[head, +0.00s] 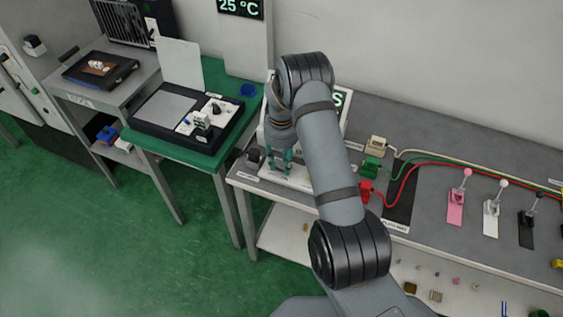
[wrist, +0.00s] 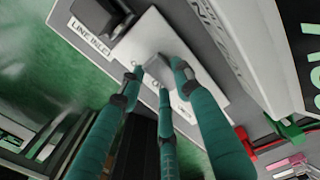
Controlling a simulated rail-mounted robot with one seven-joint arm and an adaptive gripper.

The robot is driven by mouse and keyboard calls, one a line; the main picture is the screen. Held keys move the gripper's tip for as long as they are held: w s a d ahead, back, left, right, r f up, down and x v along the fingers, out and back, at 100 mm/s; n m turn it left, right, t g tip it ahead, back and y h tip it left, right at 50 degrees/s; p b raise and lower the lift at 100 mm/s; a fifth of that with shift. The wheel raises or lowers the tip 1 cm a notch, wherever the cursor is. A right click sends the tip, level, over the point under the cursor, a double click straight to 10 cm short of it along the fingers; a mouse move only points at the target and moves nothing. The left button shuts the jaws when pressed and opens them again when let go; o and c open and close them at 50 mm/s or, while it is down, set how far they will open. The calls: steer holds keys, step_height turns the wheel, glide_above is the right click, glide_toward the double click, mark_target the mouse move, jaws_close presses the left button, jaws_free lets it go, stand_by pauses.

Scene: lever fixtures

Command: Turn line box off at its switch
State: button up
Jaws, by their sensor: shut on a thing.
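The line box is a white-topped plate (wrist: 203,75) with a "LINE INLET" label (wrist: 88,36); it also shows in the head view (head: 291,179) at the left end of the long bench. A small grey switch piece (wrist: 157,67) stands on the plate. My gripper (wrist: 160,77) has teal fingers closed around this grey piece, seen close up in the wrist view. In the head view my gripper (head: 279,160) points down over the plate. The fingers partly cover the switch, so its exact position cannot be told.
A dark block (head: 254,156) sits beside the plate. Red (head: 366,191) and green (head: 371,168) plugs with cables lie to the right. Pink (head: 457,207), white (head: 491,216) and black (head: 527,228) lever fixtures stand further right. A green table (head: 211,160) stands left across a gap.

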steer(key=shift+w+a+f+h+b, duration=0.15)
steer(key=shift+a+f+h+b, duration=0.2)
steer(key=shift+h+b, duration=0.5)
steer(key=h+b, duration=0.1)
steer(key=b, duration=0.1)
steer(key=g+h+b, duration=0.1)
steer(key=b, duration=0.1)
steer(key=shift+w+a+g+h, duration=0.1)
steer(key=shift+w+g+h, duration=0.1)
steer(key=shift+g+h, duration=0.1)
steer(key=shift+s+r+b, duration=0.1)
steer(key=shift+r+b, duration=0.05)
steer(key=shift+b, duration=0.25)
steer(key=shift+a+r, duration=0.1)
steer(key=o, duration=1.1)
steer(key=shift+o, duration=0.3)
steer(key=shift+r+p, duration=0.15)
steer(key=shift+p, duration=0.3)
